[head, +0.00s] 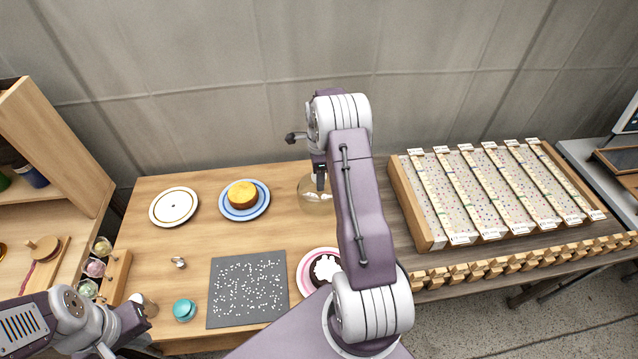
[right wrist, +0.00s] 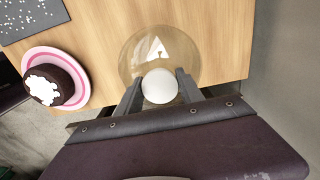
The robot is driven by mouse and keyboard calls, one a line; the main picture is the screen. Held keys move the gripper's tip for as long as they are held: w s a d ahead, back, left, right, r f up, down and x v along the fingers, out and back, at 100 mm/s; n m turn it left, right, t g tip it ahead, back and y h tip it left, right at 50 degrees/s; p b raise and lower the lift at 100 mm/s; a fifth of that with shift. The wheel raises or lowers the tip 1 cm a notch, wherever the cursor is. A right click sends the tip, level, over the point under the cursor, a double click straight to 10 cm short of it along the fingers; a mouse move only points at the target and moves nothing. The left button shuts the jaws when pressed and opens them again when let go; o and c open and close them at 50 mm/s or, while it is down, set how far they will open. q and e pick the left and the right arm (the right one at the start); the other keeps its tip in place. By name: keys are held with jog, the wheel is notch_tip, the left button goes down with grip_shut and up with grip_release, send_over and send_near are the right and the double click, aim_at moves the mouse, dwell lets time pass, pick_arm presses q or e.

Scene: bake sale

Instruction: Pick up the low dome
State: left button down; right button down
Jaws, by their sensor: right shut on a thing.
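The low dome (head: 309,203) is clear with a faint amber tint and shows at the back right of the wooden table, partly hidden by my right arm. In the right wrist view the dome (right wrist: 137,50) is seen from above, with a round white knob (right wrist: 159,86) on top. My right gripper (head: 320,184) is over the dome; its two fingers (right wrist: 158,88) are shut on the knob, one on each side. I cannot tell whether the dome's rim touches the table. My left gripper (head: 138,308) is at the front left, away from the dome, its fingers unclear.
A plate with a golden cake (head: 242,195) and an empty white plate (head: 174,206) stand left of the dome. A dark cake with white icing (head: 325,268) sits on a pink-rimmed plate. A speckled grey mat (head: 247,290), a teal item (head: 184,310) and a slatted rack (head: 415,215) are nearby.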

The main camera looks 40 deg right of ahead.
jog(key=s+d+r+b, duration=0.1)
jog(key=s+d+r, duration=0.3)
jog(key=s+r, duration=0.4)
jog(key=s, duration=0.3)
jog(key=shift+r, duration=0.15)
jog(key=shift+d, duration=0.1)
